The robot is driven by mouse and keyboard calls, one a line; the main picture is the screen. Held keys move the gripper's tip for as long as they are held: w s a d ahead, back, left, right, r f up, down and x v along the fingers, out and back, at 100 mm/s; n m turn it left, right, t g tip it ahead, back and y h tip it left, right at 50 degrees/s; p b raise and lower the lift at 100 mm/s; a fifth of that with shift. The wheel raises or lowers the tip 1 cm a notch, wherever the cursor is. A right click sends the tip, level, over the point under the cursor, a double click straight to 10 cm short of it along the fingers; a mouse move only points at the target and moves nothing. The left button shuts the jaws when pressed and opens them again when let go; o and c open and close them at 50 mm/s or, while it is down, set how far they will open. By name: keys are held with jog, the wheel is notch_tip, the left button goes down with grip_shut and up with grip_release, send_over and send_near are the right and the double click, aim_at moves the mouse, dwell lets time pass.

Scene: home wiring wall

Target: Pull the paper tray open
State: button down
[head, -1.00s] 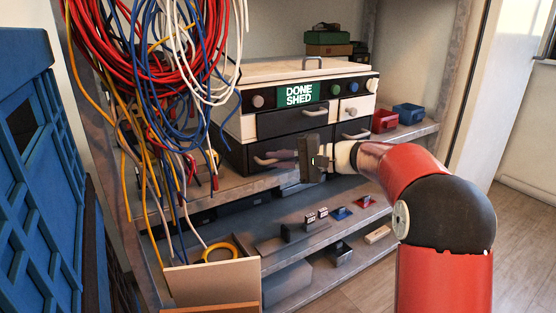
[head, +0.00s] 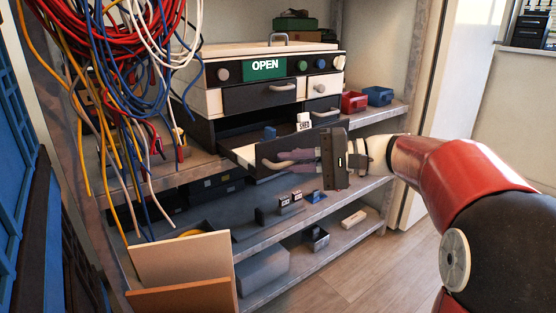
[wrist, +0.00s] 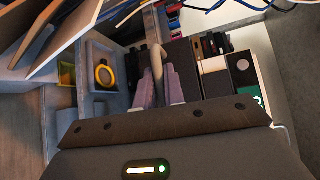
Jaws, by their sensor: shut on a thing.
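The printer-like unit (head: 285,55) stands on the upper shelf, and its green screen reads "OPEN". Its paper tray (head: 240,152), the bottom left drawer with a dark front, is slid out toward me. Inside it I see a small blue item (head: 270,132) and a white label (head: 303,122) near its far side. My gripper (head: 300,160) is shut on the tray's pale handle (head: 275,163). The wrist view shows the handle (wrist: 157,62) between the purple-grey fingers (wrist: 160,92).
Tangled wires (head: 120,70) hang at the left. Red (head: 354,102) and blue (head: 378,95) bins stand on the shelf right of the unit. Lower shelves hold small parts, and a tan box (head: 180,260) stands at the front left. The floor (head: 370,270) is clear at right.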

jog(key=shift+s+d, duration=0.55)
jog(key=shift+s, duration=0.2)
jog(key=c, duration=1.5)
grip_release()
jog(key=v, duration=0.7)
jog(key=shift+s+d, duration=0.1)
jog(key=shift+d, duration=0.3)
